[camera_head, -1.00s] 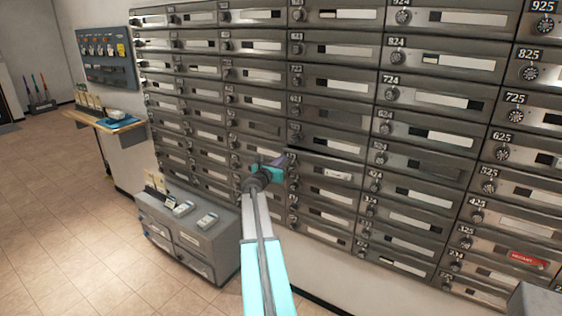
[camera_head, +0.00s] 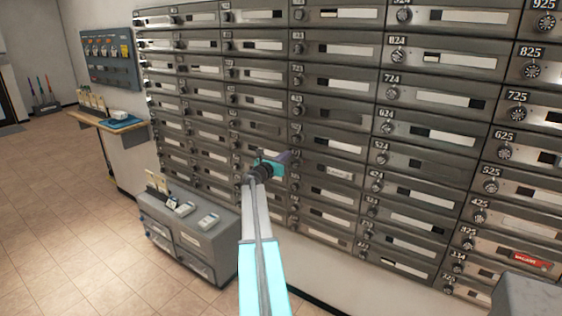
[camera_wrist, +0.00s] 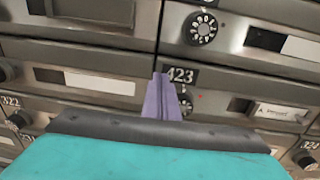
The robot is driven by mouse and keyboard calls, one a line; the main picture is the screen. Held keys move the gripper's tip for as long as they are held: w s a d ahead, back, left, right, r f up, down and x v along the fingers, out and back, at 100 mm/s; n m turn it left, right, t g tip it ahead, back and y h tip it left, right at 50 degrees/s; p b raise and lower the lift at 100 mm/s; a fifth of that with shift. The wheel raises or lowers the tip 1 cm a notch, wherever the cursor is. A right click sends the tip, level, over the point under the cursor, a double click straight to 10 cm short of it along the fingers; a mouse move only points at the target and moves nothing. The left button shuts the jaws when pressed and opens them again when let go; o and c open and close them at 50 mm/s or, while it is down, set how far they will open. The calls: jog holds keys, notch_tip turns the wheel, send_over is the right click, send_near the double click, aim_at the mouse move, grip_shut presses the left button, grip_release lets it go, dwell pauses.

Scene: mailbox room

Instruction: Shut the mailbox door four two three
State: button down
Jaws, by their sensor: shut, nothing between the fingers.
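Mailbox door 423 (camera_head: 337,173) is a grey metal door with a dial and a window with a white card, in the middle of the mailbox wall. In the wrist view, door 423 (camera_wrist: 232,98) shows its number plate and card, with its dial partly hidden by my fingers. It looks level with its neighbours. My gripper (camera_head: 284,157) is at the door's left end. In the wrist view my gripper (camera_wrist: 163,98) has its purple fingers together, in front of the seam left of the number plate. I cannot tell whether they touch the door.
Other mailbox doors surround it, all apparently shut. A low grey cabinet (camera_head: 195,245) stands against the wall at the lower left. A small shelf (camera_head: 112,124) juts out further left. A grey box corner (camera_head: 530,300) is at the lower right. The tiled floor at left is clear.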

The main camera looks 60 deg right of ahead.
jog(key=shift+s+d+r, duration=0.2)
jog(key=shift+d+r, duration=0.05)
jog(key=shift+d, duration=0.45)
jog(key=shift+r, duration=0.1)
jog(key=w+a+b, duration=0.1)
jog(key=a+b, duration=0.2)
jog(key=a, duration=1.1)
jog(key=shift+w+a+f, duration=0.3)
jog(key=shift+a+f, duration=0.05)
